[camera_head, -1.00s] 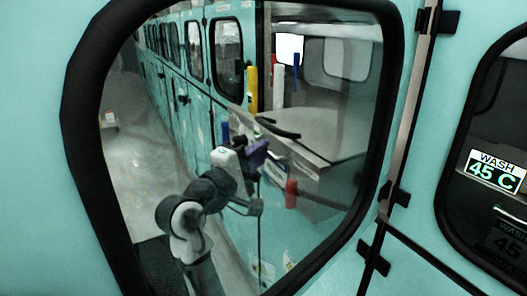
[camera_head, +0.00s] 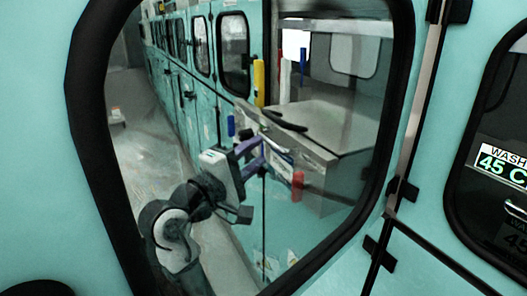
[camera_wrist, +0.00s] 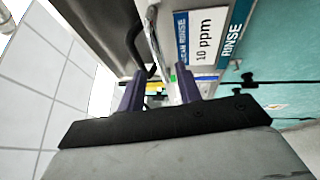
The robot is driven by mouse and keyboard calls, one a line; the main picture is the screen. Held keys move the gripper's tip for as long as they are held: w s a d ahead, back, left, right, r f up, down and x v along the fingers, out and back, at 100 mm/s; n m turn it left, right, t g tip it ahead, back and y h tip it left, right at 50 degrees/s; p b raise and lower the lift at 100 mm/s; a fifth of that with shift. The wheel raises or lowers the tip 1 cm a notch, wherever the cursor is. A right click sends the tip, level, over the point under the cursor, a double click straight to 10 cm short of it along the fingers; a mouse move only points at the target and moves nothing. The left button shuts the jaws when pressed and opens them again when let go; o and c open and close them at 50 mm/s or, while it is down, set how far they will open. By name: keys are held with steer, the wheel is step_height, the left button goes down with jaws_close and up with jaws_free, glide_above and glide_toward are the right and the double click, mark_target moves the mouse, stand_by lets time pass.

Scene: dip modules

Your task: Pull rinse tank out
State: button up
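The rinse tank (camera_head: 345,118) is a grey metal box, seen through the window in the head view, projecting from the teal row of modules. A black bar handle (camera_head: 285,121) lies near its front left edge; a black curved handle also shows in the wrist view (camera_wrist: 137,45). My gripper (camera_head: 259,154) has two purple fingers, spread at the tank's front left side. In the wrist view my gripper (camera_wrist: 160,88) is open with nothing clearly between its fingers. The handle and a metal edge lie beyond the fingertips; I cannot tell whether they touch.
A teal door with a black-framed window (camera_head: 88,120) is in front of the head camera. A "WASH 45 C" label (camera_head: 500,165) is at right. A "10 ppm" sign (camera_wrist: 204,38) is right of the fingers. Floor at left is clear.

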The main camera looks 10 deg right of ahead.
steer(key=b+v, duration=0.2)
steer(key=v, duration=0.8)
